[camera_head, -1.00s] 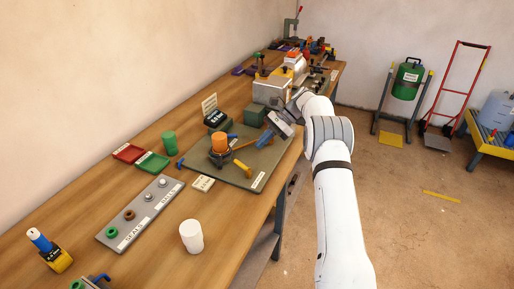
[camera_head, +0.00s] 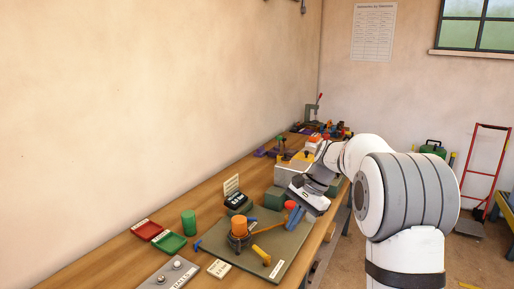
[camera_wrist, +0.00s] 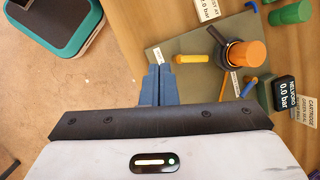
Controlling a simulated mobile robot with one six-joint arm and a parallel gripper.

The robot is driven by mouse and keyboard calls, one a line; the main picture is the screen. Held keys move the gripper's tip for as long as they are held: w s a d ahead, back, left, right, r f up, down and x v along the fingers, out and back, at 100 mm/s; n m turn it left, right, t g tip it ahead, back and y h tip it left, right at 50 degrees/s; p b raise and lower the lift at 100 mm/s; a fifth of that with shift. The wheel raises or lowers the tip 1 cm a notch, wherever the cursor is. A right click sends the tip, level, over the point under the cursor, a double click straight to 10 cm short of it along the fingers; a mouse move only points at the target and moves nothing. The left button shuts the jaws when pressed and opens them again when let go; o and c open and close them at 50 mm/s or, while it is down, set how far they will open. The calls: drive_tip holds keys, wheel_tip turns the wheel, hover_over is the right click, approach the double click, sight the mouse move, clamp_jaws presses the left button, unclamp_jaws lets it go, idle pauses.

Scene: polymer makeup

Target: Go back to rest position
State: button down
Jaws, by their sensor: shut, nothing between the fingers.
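My gripper (camera_head: 295,217) is over the right edge of the grey mat (camera_head: 283,268) on the workbench, to the right of an orange cylinder (camera_head: 239,226) in a dark holder. In the wrist view its blue fingers (camera_wrist: 158,72) are closed together with nothing between them. The fingers are apart from the orange cylinder, which shows to their right (camera_wrist: 247,54). My white arm reaches in from the right in the head view and hides part of the bench and floor.
A yellow-handled tool (camera_head: 261,255) lies on the mat. Red (camera_head: 147,229) and green (camera_head: 169,242) trays and a green cylinder (camera_head: 188,223) stand at left. Grey boxes stand behind the mat. A red hand truck (camera_head: 486,170) stands at the right wall. The floor at right is partly clear.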

drive_tip(key=s+d+n+t+h, duration=0.1)
drive_tip(key=s+n, duration=0.2)
drive_tip(key=s, duration=0.6)
drive_tip(key=s+d+n+t+h, duration=0.1)
drive_tip(key=s+d+n+h, duration=0.1)
drive_tip(key=s, duration=0.8)
drive_tip(key=s+d+f+n+t+h, duration=0.1)
drive_tip(key=s+n, duration=0.3)
drive_tip(key=s, duration=0.6)
drive_tip(key=shift+d+t+h, duration=0.45)
drive_tip(key=shift+t+h, duration=0.05)
drive_tip(key=shift+t, duration=0.1)
